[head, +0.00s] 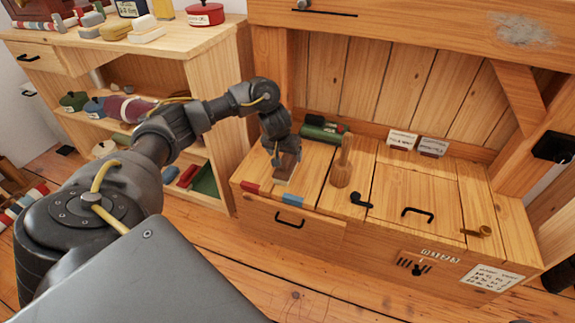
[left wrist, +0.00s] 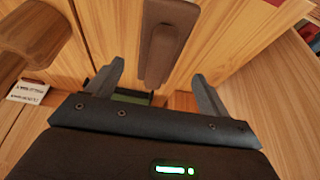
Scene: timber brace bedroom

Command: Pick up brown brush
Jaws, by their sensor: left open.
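The brown brush (left wrist: 165,45) lies on the wooden bench top in the left wrist view, with a wide part at the top edge and a narrower part extending between my fingers. In the head view the brush (head: 287,173) is partly hidden beneath my left gripper (head: 284,160). My left gripper (left wrist: 158,72) is open, its two fingers apart on either side of the narrow part in the picture. I cannot tell whether they touch it. My right gripper is not in view.
A wooden mallet (head: 342,168) stands upright just right of the brush. Green cylinders (head: 320,132) lie behind, and red and blue blocks (head: 291,197) sit at the bench's front edge. A black handle (head: 417,214) and small cards (head: 402,140) are further right. A shelf (head: 190,55) stands left.

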